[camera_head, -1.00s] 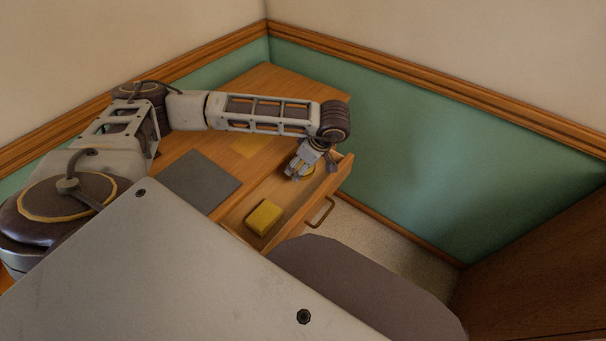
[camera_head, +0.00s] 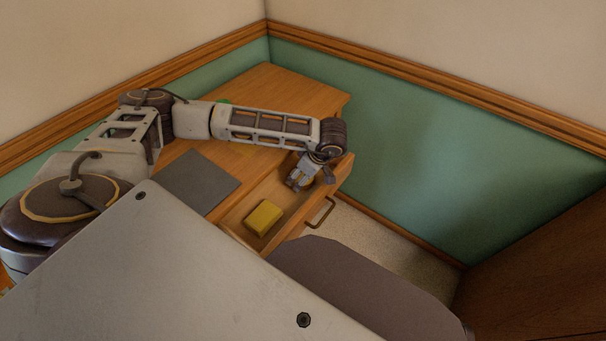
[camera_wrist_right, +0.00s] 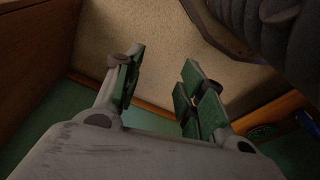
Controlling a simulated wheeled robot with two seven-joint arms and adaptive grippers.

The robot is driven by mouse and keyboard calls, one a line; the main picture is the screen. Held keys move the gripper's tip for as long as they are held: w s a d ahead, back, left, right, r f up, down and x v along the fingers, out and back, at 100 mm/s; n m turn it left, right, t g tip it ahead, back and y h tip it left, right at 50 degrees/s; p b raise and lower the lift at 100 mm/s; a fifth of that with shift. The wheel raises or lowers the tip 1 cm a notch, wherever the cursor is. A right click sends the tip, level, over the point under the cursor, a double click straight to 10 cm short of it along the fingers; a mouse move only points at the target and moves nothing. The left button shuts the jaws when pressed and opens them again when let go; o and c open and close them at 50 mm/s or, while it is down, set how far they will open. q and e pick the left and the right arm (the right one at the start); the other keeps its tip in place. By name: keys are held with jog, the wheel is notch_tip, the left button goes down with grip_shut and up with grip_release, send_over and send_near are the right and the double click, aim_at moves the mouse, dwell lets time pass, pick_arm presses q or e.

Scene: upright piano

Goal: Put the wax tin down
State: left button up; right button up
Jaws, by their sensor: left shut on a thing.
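My left gripper (camera_head: 298,185) is shut at the far end of the open drawer (camera_head: 238,213), pointing down into it. A small yellowish part of the wax tin (camera_head: 308,184) shows at its fingers; the rest is hidden by the gripper. I cannot tell whether the tin touches the drawer floor. My right gripper (camera_wrist_right: 160,75) is open in the right wrist view, with nothing between its green-padded fingers.
A yellow block (camera_head: 264,217) lies in the near part of the drawer. A dark grey mat (camera_head: 199,180) lies on the wooden desk top (camera_head: 290,88). The drawer front has a metal handle (camera_head: 321,213). A dark rounded seat (camera_head: 365,290) stands in front. Green wall closes off the far side.

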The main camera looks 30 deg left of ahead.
pick_arm(q)
jog(key=o, duration=1.1)
pick_arm(e)
jog(key=shift+r, duration=0.1)
pick_arm(q)
jog(key=shift+d+r, duration=0.2)
jog(key=shift+r, duration=0.4)
jog(key=p+v, duration=0.2)
jog(key=v, duration=0.9)
pick_arm(e)
jog(key=f, duration=0.3)
jog(key=d+f, duration=0.1)
jog(key=shift+s+f, duration=0.25)
jog(key=shift+s, duration=0.05)
pick_arm(q)
jog(key=shift+f, duration=0.1)
pick_arm(e)
jog(key=shift+r, duration=0.1)
